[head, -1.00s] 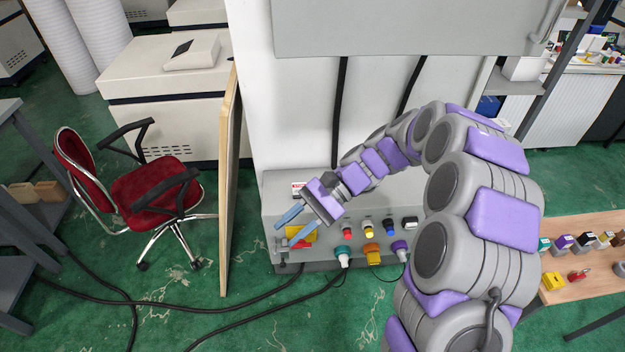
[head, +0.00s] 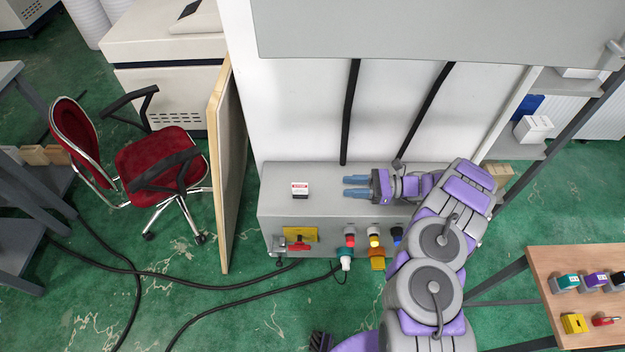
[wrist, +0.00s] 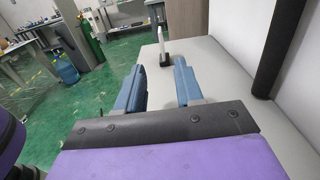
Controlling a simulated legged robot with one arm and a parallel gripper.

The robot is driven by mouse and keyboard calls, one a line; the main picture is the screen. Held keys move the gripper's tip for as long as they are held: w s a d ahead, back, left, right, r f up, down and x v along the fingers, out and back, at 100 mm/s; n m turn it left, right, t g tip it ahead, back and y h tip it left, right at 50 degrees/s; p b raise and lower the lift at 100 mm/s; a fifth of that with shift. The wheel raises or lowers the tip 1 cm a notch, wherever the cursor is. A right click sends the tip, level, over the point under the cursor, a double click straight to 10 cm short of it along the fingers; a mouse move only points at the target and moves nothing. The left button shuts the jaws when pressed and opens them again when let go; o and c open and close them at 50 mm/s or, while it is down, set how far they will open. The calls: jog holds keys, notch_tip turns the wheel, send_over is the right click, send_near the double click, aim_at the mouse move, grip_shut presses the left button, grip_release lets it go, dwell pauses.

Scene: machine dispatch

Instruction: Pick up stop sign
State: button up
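A small white sign with a red band at its top (head: 300,190), which looks like the stop sign, stands on top of the grey control box (head: 330,205). In the wrist view the sign (wrist: 163,46) appears as a narrow white upright piece on a dark base, seen nearly edge-on just beyond my fingertips. My gripper (head: 346,187) is to the right of the sign, pointing left at it over the box top. In the wrist view my gripper (wrist: 160,68) has its two blue fingers apart with nothing between them. A gap remains between fingers and sign.
A white cabinet wall with two black conduits (head: 350,110) rises behind the box. The box front carries coloured knobs and a red switch on a yellow plate (head: 300,236). A tan panel (head: 222,170) and red chair (head: 160,165) stand left. A wooden table (head: 560,262) is at right.

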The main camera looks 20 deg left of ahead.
jog(key=shift+w+f, duration=0.2)
jog(key=shift+f, duration=0.15)
jog(key=b, duration=0.2)
send_near(294, 193)
jog(key=a+r, duration=0.2)
jog(key=a, duration=0.1)
jog(key=a+r, duration=0.1)
jog(key=a, duration=0.1)
jog(key=shift+s+a, duration=0.1)
jog(key=shift+s, duration=0.05)
jog(key=b+x, duration=0.1)
jog(key=x, duration=0.4)
jog(key=shift+s, duration=0.2)
jog(key=shift+c, duration=0.3)
grip_shut()
